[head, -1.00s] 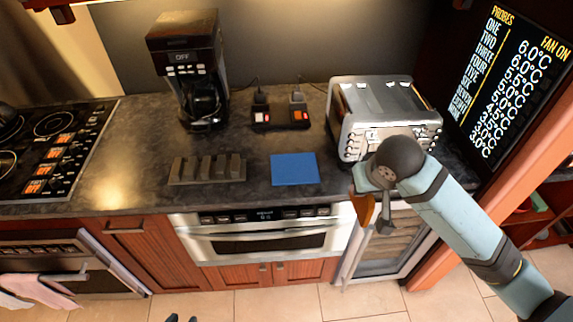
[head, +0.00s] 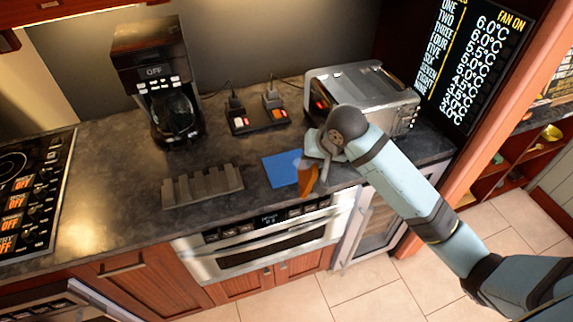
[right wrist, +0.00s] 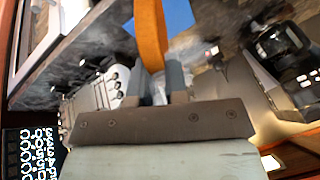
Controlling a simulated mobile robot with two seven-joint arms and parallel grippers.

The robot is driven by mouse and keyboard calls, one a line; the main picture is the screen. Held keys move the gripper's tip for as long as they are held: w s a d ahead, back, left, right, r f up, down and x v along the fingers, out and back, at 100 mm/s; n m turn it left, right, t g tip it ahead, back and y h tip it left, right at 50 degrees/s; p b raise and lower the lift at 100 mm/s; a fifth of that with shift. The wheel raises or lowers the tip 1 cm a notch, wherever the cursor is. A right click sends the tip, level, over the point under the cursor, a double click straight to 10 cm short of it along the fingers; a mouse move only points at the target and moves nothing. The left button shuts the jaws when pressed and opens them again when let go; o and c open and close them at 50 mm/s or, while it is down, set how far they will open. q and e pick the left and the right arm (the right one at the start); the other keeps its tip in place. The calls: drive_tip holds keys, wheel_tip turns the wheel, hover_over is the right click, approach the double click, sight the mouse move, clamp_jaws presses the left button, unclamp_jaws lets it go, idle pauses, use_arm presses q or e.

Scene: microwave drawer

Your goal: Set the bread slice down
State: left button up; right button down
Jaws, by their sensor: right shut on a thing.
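The bread slice (head: 307,181) is an orange-brown slab, seen nearly edge-on at the counter's front edge. My right gripper (head: 312,165) is shut on it and holds it on edge beside the right side of the flat blue square (head: 279,170). In the right wrist view the slice (right wrist: 150,38) stands up between the two grey fingers (right wrist: 155,84), with the blue square (right wrist: 179,14) behind it. The gripper hides part of the slice. I cannot tell whether its lower edge touches anything. My left gripper is not in view.
A silver toaster (head: 385,97) stands close behind my right gripper. A slotted grey rack (head: 203,187) lies left of the blue square. A coffee maker (head: 160,95) and a black switch box (head: 258,121) stand behind. The dark counter (head: 110,205) is clear left of the rack.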

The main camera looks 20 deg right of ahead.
drive_tip(key=w+m, duration=0.1)
drive_tip(key=w, duration=0.1)
drive_tip(key=w+m+t+y, duration=0.1)
drive_tip(key=m, duration=0.1)
drive_tip(key=w+f+m+t+y, duration=0.1)
drive_tip(key=w, duration=0.1)
drive_tip(key=shift+w+a+m+p, duration=0.3)
drive_tip(key=shift+a+p, duration=0.1)
drive_tip(key=w+d+f+m+t+p, duration=0.1)
drive_tip(key=w+d+f+m+t, duration=0.15)
drive_tip(key=w+m+t, duration=0.3)
drive_tip(key=m+t+b, duration=0.1)
drive_tip(key=m+b, duration=0.1)
drive_tip(key=b, duration=0.3)
hover_over(289, 167)
drive_tip(key=s+d, duration=0.3)
drive_tip(key=s, duration=0.1)
drive_tip(key=shift+h, duration=0.3)
wheel_tip(289, 167, down, 9)
drive_tip(key=shift+r, duration=0.1)
drive_tip(key=shift+w+f+b, duration=0.1)
drive_tip(key=shift+f+b, duration=0.25)
drive_tip(key=shift+f, duration=0.7)
